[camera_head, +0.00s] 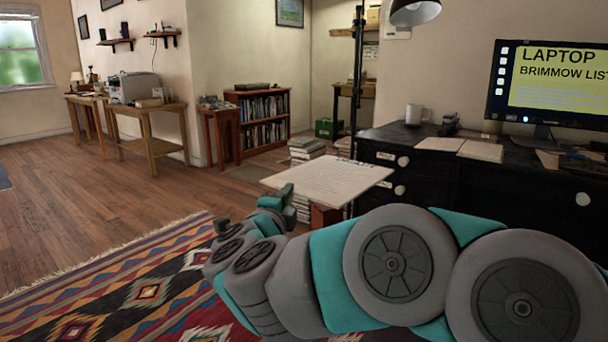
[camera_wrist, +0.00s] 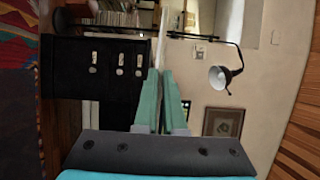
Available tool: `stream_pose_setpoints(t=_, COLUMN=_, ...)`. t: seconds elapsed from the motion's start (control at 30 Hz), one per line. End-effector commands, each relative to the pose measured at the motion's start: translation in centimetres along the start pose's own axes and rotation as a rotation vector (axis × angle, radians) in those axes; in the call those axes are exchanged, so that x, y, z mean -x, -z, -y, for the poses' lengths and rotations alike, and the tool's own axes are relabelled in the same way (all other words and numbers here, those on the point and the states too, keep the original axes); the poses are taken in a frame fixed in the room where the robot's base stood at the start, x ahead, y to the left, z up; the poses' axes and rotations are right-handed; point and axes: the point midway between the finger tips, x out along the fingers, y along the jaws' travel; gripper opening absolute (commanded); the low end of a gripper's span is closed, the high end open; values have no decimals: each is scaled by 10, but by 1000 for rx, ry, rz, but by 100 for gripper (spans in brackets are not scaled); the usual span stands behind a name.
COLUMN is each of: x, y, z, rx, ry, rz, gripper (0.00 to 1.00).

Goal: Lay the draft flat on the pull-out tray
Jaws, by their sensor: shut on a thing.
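The draft (camera_head: 330,180), a pale sheet or thin pad with lines of writing, is held out about level, in front of the left end of the black desk (camera_head: 425,190). My gripper (camera_head: 287,196) is shut on its near left edge. In the wrist view my gripper's two teal fingers (camera_wrist: 164,85) stand close together, with a thin pale edge between them. I cannot make out a pull-out tray for certain; the draft and my arm hide part of the desk front.
Book stacks (camera_head: 306,150) stand on the floor behind the draft. The desk bears a mug (camera_head: 415,114), loose papers (camera_head: 480,150) and a monitor (camera_head: 550,85). Its drawers have white knobs. A patterned rug (camera_head: 130,290) and open wooden floor (camera_head: 90,200) lie to the left.

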Motion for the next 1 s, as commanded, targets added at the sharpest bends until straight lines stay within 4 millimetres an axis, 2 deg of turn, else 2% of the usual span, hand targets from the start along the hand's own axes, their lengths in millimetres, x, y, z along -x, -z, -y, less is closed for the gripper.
stream_pose_setpoints(t=0.27, x=-43, y=3, z=-9, rx=0, ry=-1, rz=41, gripper=0)
stream_pose_setpoints(t=0.47, x=-93, y=17, z=-28, rx=3, ry=-5, rz=90, gripper=0)
stream_pose_setpoints(t=0.7, x=-154, y=59, z=-64, rx=1, ry=-6, rz=150, gripper=0)
stream_pose_setpoints(t=0.83, x=-180, y=89, z=-88, rx=1, ry=-9, rz=176, gripper=0)
stream_pose_setpoints(t=1.0, x=-199, y=124, z=-111, rx=0, ry=-3, rz=196, gripper=0)
